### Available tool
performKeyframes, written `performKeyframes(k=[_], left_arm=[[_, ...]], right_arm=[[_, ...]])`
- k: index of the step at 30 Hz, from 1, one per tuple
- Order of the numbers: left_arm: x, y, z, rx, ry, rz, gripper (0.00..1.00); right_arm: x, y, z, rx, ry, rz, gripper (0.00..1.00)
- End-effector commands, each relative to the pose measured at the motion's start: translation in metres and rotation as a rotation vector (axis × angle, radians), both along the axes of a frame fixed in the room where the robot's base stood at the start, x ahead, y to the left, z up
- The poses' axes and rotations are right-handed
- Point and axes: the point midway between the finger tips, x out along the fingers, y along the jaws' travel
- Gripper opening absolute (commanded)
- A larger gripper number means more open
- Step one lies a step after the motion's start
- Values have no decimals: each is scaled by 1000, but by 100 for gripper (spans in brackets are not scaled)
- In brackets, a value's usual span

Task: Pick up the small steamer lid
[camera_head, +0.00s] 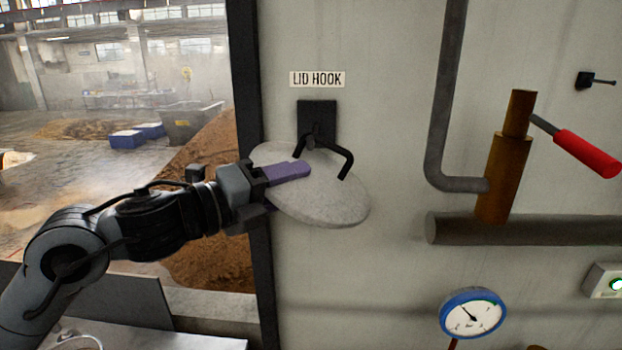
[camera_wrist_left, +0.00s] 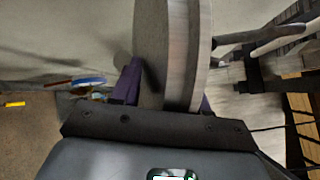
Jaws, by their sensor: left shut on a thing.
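The small steamer lid (camera_head: 325,203) is a round, pale grey disc at the wall in the head view, below the LID HOOK label. My left gripper (camera_head: 290,178) comes in from the left, with its purple fingers shut on the lid's left part. In the left wrist view the lid (camera_wrist_left: 172,50) stands edge-on between the purple fingers (camera_wrist_left: 165,95). The black lid hook (camera_head: 318,122) is fixed to the wall, and its prongs reach in front of the lid's upper part. I cannot tell whether the lid touches the hook. My right gripper is not in view.
To the right are a vertical grey pipe (camera_head: 447,90), a brown valve body (camera_head: 503,165) with a red handle (camera_head: 587,153), and a horizontal pipe (camera_head: 530,229). A blue-rimmed gauge (camera_head: 473,313) sits low. The wall below the lid is clear. A dark frame edge (camera_head: 246,80) stands left.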

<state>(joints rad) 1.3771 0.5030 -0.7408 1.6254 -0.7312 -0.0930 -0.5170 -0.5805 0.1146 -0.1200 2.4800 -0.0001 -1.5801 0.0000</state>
Motion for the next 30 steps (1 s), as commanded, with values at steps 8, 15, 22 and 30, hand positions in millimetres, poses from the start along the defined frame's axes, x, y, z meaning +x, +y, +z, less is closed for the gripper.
performKeyframes(k=[8,15,22,30], left_arm=[[-1,1,4,-5,-6,0,0],[-1,1,6,-5,-6,0,0],[-1,0,20,-6,-8,-1,0],[-35,6,19,-5,-11,-2,0]], right_arm=[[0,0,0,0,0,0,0],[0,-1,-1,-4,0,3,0],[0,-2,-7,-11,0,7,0],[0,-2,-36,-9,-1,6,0]])
